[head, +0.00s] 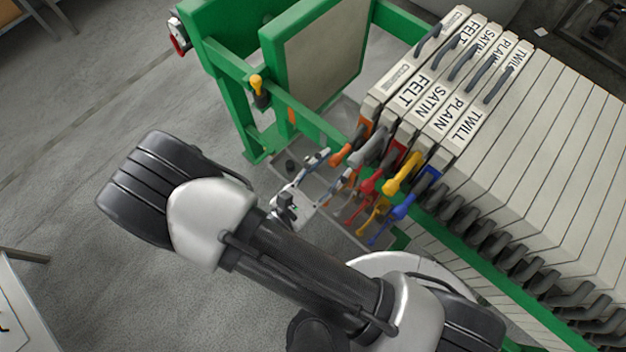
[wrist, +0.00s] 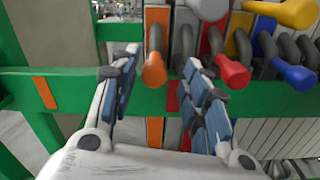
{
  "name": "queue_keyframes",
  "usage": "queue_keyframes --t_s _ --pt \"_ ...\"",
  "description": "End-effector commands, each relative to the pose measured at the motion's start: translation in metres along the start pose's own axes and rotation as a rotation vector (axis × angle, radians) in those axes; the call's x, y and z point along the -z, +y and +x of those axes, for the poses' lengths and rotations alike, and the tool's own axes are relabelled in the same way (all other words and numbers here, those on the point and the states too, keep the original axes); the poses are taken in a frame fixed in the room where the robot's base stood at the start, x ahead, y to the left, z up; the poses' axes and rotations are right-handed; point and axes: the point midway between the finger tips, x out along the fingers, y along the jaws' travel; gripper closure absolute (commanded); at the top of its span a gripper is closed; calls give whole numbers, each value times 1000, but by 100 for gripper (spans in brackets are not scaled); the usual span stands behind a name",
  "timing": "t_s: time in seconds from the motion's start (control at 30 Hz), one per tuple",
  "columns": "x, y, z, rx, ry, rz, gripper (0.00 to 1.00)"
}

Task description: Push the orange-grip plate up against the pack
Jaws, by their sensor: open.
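The orange-grip plate (head: 384,90) is the leftmost of the hanging plates in the head view, close beside the plate marked FELT (head: 408,92). I cannot tell whether they touch. Its orange grip (head: 346,153) sticks out towards my gripper (head: 335,165). In the wrist view the orange grip (wrist: 154,70) lies between the two fingertips of my open gripper (wrist: 163,68), nearer the left one. I cannot tell whether a finger touches it. The pack (head: 540,110) of pale plates extends to the right.
Grey, red (wrist: 232,72), yellow and blue (wrist: 294,75) grips sit just right of my gripper. A green rail (wrist: 70,90) runs across below the grips. A green-framed end plate (head: 325,65) stands to the left, with open space before the orange-grip plate.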

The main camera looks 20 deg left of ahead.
Motion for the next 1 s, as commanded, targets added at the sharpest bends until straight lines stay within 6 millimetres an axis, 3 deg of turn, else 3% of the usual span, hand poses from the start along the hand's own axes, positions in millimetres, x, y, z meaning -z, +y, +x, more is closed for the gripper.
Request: queue_keyframes --t_s 0.2,0.43,0.77,0.87,1.0 --pt "2 0 -49 -4 7 -1 57" --pt "2 -2 -78 2 7 -6 57" --pt "2 -3 -83 6 7 -7 57" --pt "4 -2 -82 6 7 -1 62" --pt "27 11 -60 4 11 130 71"
